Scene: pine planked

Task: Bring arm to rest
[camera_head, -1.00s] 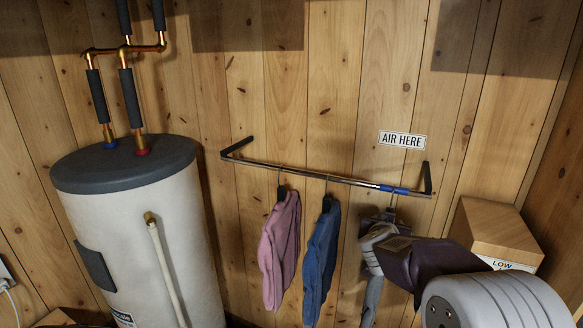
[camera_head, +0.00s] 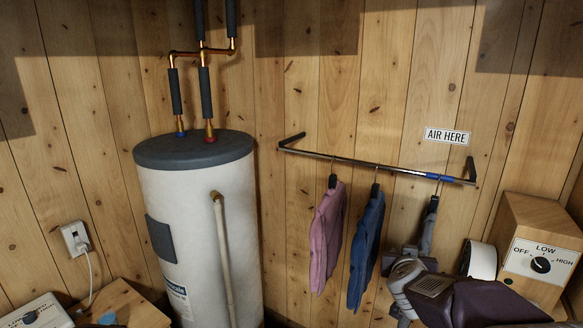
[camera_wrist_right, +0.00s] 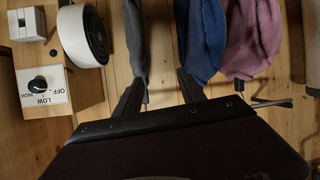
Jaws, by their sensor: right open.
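My right gripper (camera_head: 408,258) is low at the right in the head view, below the rail. Its two dark fingers stand apart in the right wrist view (camera_wrist_right: 160,92), with nothing between the tips. A grey garment (camera_head: 429,228) hangs from the rail (camera_head: 350,160) near its blue band (camera_head: 440,176); its lower part is hidden behind my arm. In the wrist view the grey garment (camera_wrist_right: 137,40) hangs beyond the fingers; whether they touch it I cannot tell. A pink garment (camera_head: 327,235) and a blue garment (camera_head: 366,250) hang to its left. My left gripper is out of view.
A wooden box with an OFF/LOW/HIGH dial (camera_head: 541,265) and a round white drum (camera_head: 480,260) stand right of the garments. A white water tank (camera_head: 190,220) stands left. A sign reading AIR HERE (camera_head: 447,135) is on the plank wall.

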